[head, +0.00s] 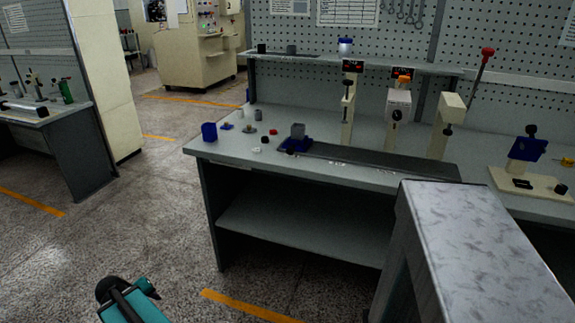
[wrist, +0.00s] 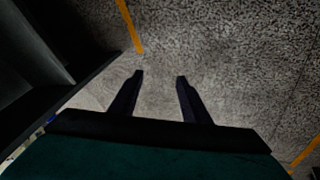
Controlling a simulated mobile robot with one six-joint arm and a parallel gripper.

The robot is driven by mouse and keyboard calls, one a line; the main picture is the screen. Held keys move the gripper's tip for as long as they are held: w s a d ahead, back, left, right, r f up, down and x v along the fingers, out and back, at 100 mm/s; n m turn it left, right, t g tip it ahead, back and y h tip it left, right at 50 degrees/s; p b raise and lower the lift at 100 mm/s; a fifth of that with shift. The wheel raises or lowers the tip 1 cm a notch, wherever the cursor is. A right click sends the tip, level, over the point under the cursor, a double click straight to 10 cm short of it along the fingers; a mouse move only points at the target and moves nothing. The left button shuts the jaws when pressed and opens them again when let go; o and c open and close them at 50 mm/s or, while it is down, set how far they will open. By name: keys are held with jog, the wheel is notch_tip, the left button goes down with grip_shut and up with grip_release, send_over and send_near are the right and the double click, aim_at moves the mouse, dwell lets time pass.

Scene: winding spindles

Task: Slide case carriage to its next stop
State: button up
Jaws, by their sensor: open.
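What looks like the case carriage (head: 297,147) is a blue base with a grey upright block on it. It sits at the left end of a long dark track (head: 390,163) on the workbench in the head view. The track runs right beneath several cream-coloured stations. My gripper (wrist: 159,76) is open in the wrist view, with nothing between its two dark fingers and speckled floor below. It is well away from the carriage; the wrist view does not show the carriage. A teal part of my arm shows at the lower left of the head view.
The workbench (head: 222,153) has a blue cup (head: 209,131) and small parts at its left end. A red-knobbed lever (head: 482,69) stands at the right. A grey-topped block (head: 470,230) covers the bench's front right. Floor left of the bench is clear.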

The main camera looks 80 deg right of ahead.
jog(key=s+d+r+m+h+b, duration=0.2)
jog(key=s+d+r+b, duration=0.25)
jog(key=d, duration=0.45)
jog(key=s+d+r+m+h+b, duration=0.25)
jog(key=s+d+r+b, duration=0.2)
jog(key=d, duration=0.45)
jog(key=s+d+r+m+h+b, duration=0.1)
jog(key=s+d+r+h+b, duration=0.15)
jog(key=d+r, duration=0.5)
jog(key=s+d+r+m+g+h+b, duration=0.1)
jog(key=s+d+r+h+b, duration=0.1)
jog(key=s+r, duration=0.3)
jog(key=s+d+r+m+g+h+b, duration=0.1)
jog(key=s+r+b, duration=0.4)
jog(key=s, duration=0.7)
jog(key=s+d+r+m+g+h+b, duration=0.2)
jog(key=s+d+r+b, duration=0.2)
jog(key=s+r, duration=0.3)
jog(key=shift+s+d+r+m+g+h, duration=0.25)
jog(key=shift+s+d+m+g+h, duration=0.1)
jog(key=shift+s+d, duration=0.55)
